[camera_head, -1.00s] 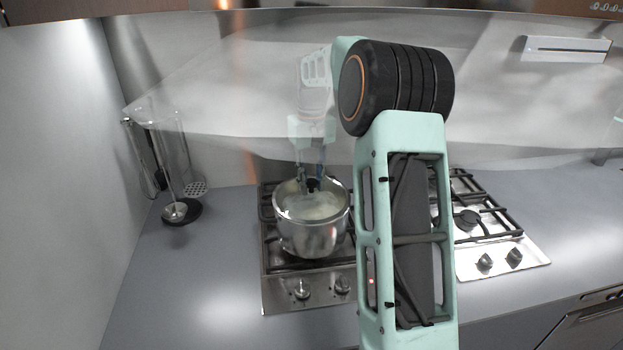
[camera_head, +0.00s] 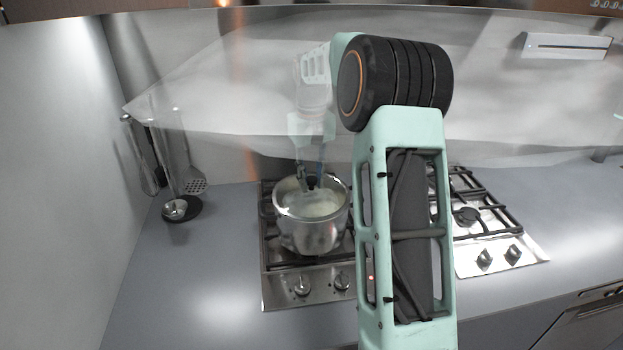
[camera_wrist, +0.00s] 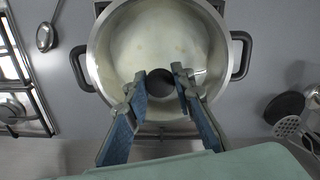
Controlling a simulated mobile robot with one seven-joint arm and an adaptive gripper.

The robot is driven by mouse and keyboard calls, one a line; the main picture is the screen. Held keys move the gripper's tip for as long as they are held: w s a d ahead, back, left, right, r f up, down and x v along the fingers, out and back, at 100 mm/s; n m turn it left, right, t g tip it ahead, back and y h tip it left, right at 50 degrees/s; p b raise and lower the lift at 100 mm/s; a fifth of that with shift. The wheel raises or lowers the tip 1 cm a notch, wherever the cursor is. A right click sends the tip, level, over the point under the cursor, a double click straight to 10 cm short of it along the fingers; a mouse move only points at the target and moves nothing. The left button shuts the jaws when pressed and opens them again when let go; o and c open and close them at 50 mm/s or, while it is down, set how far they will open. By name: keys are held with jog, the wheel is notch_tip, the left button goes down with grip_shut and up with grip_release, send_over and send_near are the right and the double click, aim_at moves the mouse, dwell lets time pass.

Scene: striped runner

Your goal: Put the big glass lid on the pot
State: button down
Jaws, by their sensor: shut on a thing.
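The steel pot (camera_head: 311,236) stands on the left hob. In the wrist view the pot (camera_wrist: 97,88) has two black side handles. The big glass lid (camera_wrist: 190,40) is clear and hard to make out; its dark round knob (camera_wrist: 160,84) lies between my fingertips. My gripper (camera_head: 312,180) points down at the pot mouth and is shut on this knob. In the wrist view my gripper (camera_wrist: 159,85) has a finger at each side of the knob. The lid lies over the pot's mouth; whether it rests on the rim or hovers just above, I cannot tell.
A second hob (camera_head: 490,240) is on the right, partly behind my arm. A ladle (camera_head: 176,208) and a slotted utensil (camera_head: 194,186) are by the left back wall. The grey counter (camera_head: 200,285) at front left is clear.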

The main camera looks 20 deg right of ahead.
jog(key=shift+f, duration=0.15)
jog(key=c, duration=1.6)
grip_release()
jog(key=shift+o, duration=0.4)
jog(key=o, duration=0.4)
notch_tip(320, 180, up, 6)
jog(key=p, duration=0.4)
jog(key=shift+f, duration=0.1)
jog(key=shift+r, duration=1.2)
